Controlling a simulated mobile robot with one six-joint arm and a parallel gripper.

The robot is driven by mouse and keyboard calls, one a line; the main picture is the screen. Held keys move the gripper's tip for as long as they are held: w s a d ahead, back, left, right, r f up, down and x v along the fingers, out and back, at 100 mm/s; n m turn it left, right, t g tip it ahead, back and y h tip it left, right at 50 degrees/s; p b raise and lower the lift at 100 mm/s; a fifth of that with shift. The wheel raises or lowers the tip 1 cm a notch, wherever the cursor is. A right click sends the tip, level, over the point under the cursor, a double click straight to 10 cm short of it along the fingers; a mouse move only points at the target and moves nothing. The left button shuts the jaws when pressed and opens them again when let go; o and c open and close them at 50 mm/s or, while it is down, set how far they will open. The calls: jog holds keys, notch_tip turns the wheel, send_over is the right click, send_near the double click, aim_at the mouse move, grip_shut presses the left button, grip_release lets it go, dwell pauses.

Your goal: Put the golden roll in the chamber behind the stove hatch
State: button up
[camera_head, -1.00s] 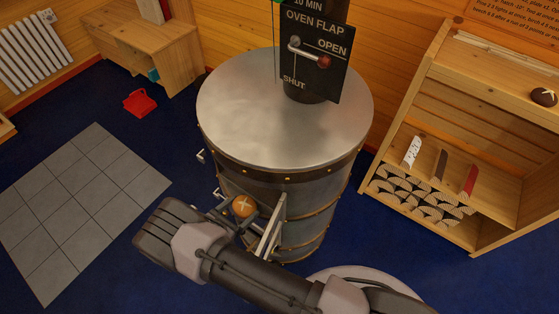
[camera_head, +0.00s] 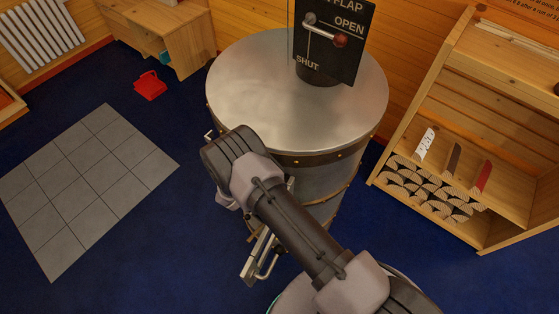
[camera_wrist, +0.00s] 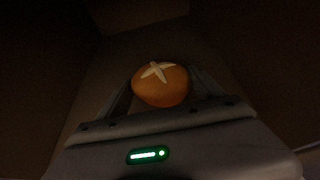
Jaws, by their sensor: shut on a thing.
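The golden roll (camera_wrist: 160,86), with a pale cross on top, shows in the wrist view between the two fingers of my gripper (camera_wrist: 165,98). My gripper is shut on it. Dark walls surround the roll in that view, like the inside of a chamber. In the head view my arm covers the front of the round metal stove (camera_head: 290,95), and the roll and my gripper are hidden behind it. An open hatch door (camera_head: 258,255) sticks out at the stove's lower front.
A flap panel with a red-knobbed lever (camera_head: 340,40) stands above the stove. A wooden shelf (camera_head: 425,110) with logs stands at right. A red dustpan-like object (camera_head: 150,86) and grey tiles (camera_head: 85,185) lie on the blue floor at left.

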jog(key=shift+r, duration=0.1)
jog(key=shift+s, duration=0.1)
jog(key=shift+f, duration=0.25)
jog(key=o, duration=1.5)
